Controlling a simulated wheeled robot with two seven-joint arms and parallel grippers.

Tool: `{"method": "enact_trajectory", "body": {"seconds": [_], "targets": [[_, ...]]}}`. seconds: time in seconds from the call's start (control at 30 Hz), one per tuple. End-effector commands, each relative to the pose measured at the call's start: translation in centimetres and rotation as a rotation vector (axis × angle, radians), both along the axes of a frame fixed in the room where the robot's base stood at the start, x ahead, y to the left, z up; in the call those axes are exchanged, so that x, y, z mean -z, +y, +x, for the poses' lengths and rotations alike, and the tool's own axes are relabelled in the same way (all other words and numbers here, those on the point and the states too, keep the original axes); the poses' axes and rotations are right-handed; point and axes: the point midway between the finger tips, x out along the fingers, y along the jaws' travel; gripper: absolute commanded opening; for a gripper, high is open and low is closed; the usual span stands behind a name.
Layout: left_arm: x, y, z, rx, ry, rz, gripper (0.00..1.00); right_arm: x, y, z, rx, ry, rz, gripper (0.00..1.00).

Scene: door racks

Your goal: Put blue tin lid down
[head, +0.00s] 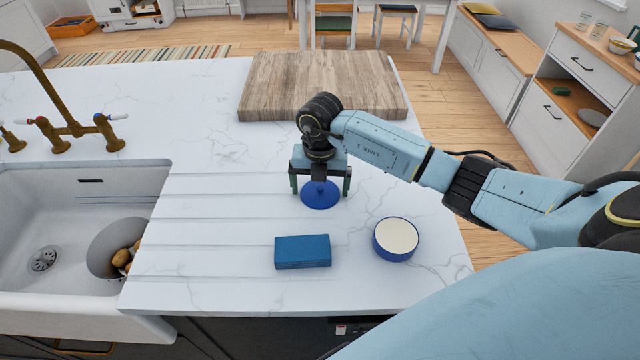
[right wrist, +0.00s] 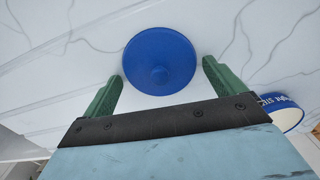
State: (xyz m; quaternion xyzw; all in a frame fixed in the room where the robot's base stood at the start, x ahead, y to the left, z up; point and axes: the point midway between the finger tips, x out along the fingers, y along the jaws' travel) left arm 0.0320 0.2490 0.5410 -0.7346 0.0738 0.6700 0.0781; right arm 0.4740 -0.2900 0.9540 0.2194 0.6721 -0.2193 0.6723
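The blue tin lid (head: 321,196) is a round blue disc with a small knob, knob side up, on the white marble counter just below my right gripper (head: 320,190). In the right wrist view the lid (right wrist: 160,60) lies beyond and between the two green fingers of the right gripper (right wrist: 162,85), which are wide apart with nothing between them. The round blue tin (head: 395,239), with a pale top, stands on the counter to the right and nearer; its side also shows in the right wrist view (right wrist: 283,113). My left gripper is not in view.
A blue box (head: 302,251) lies on the counter in front of the lid. A wooden board (head: 322,85) lies behind my right gripper. A sink (head: 70,230) holding a bowl (head: 113,243) is at left, with a brass tap (head: 62,105). Counter left of the lid is clear.

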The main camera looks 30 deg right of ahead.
Motion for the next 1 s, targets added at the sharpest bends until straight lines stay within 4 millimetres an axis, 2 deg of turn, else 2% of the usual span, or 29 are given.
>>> {"method": "enact_trajectory", "body": {"seconds": [0.23,0.37,0.47,0.8,1.0], "targets": [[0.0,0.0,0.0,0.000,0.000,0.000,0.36,-0.1,0.0,0.0,0.000,0.000,0.000,1.00],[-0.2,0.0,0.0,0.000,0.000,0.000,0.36,-0.8,0.0,0.1,-0.001,-0.002,0.000,1.00],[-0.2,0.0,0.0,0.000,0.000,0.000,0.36,-2.4,0.0,0.1,-0.002,-0.004,0.001,1.00],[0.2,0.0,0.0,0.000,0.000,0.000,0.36,-9.5,0.0,0.1,-0.001,-0.004,-0.001,1.00],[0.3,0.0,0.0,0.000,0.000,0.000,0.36,-11.9,0.0,0.0,-0.001,-0.001,-0.001,1.00]]}}
